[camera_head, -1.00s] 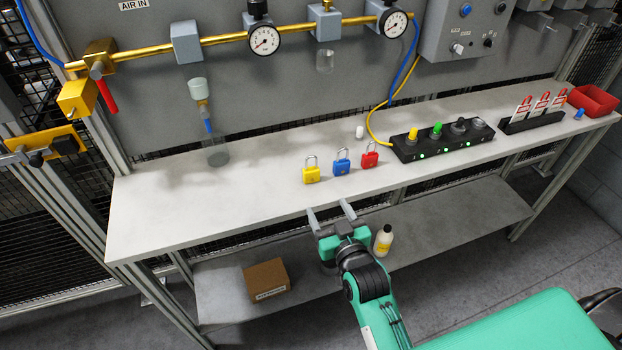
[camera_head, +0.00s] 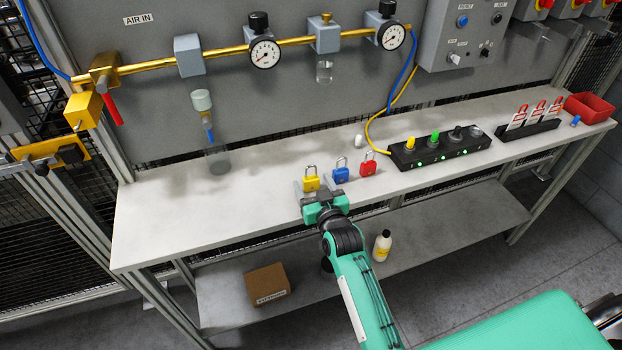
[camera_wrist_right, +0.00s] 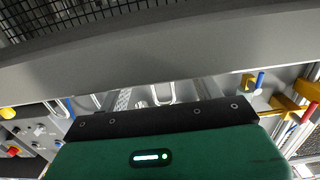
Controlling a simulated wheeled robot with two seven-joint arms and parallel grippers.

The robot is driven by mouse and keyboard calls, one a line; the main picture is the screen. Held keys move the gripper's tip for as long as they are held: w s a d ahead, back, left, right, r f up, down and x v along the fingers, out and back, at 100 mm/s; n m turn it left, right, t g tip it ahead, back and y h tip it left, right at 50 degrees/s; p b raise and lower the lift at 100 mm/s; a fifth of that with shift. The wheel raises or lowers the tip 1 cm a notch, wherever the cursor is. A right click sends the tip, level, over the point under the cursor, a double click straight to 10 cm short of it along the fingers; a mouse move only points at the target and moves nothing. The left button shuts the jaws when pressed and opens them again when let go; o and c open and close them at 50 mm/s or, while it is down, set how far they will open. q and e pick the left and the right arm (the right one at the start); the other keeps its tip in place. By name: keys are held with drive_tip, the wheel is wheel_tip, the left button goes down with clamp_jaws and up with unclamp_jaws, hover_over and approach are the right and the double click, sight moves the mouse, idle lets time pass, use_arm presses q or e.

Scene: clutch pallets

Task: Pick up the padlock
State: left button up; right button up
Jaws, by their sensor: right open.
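Three padlocks stand in a row near the front of the bench: yellow (camera_head: 312,183), blue (camera_head: 341,174) and red (camera_head: 368,168), each with a metal shackle. My right gripper (camera_head: 313,188) is open at the yellow padlock, with one grey finger to its left and one to its right. Whether the fingers touch it cannot be told. In the right wrist view, a grey U-shaped loop, apparently a shackle (camera_wrist_right: 162,95), shows between the two fingers; the gripper body hides what is below. My left gripper is not in view.
On the bench (camera_head: 165,225), a black button box (camera_head: 440,150), a tag rack (camera_head: 528,130) and a red bin (camera_head: 589,108) stand to the right. The left part is mostly clear. A cardboard box (camera_head: 268,284) and a bottle (camera_head: 382,246) are on the lower shelf.

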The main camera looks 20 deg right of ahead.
drive_tip(key=shift+w+f, duration=0.1)
drive_tip(key=shift+w, duration=1.05)
drive_tip(key=c, duration=1.1)
drive_tip(key=shift+c, duration=0.2)
wheel_tip(320, 180, up, 20)
drive_tip(key=b, duration=0.1)
drive_tip(key=shift+b, duration=0.35)
